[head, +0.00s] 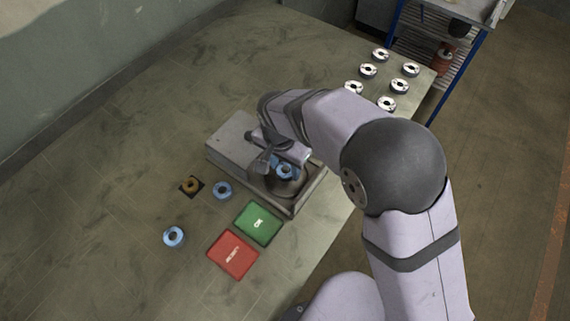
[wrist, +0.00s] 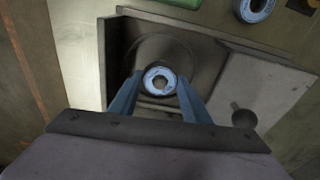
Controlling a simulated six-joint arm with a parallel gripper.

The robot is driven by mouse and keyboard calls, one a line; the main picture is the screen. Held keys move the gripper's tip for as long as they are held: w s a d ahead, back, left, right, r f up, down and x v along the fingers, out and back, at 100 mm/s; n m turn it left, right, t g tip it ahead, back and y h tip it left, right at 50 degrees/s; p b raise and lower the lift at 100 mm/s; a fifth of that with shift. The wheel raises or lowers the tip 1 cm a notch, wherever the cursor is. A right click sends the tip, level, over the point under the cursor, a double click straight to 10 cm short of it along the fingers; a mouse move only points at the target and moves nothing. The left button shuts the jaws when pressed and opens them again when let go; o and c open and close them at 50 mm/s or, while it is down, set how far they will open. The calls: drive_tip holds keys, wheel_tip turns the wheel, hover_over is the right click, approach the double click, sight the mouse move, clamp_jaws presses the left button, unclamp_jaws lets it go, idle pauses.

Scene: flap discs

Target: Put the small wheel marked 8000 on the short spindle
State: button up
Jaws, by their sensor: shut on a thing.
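A small wheel with a blue face (head: 287,172) is between the fingers of my gripper (head: 284,171), over the round recess of a grey metal fixture (head: 228,146). The marking on the wheel is too small to read. The short spindle cannot be made out; the wheel and gripper cover the middle of the recess. I cannot tell whether the wheel is touching anything below it.
Two other blue wheels (head: 222,190) (head: 173,236) and a brown wheel (head: 190,185) on a dark square lie left of the fixture. A green tray (head: 258,223) and a red tray (head: 232,255) lie in front. Several white-faced wheels (head: 386,103) stand at the back right.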

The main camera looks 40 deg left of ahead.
drive_tip(key=shift+f, duration=0.35)
drive_tip(key=o, duration=1.1)
drive_tip(key=shift+o, duration=1.4)
drive_tip(key=shift+r+p, duration=2.65)
drive_tip(key=shift+r, duration=1.15)
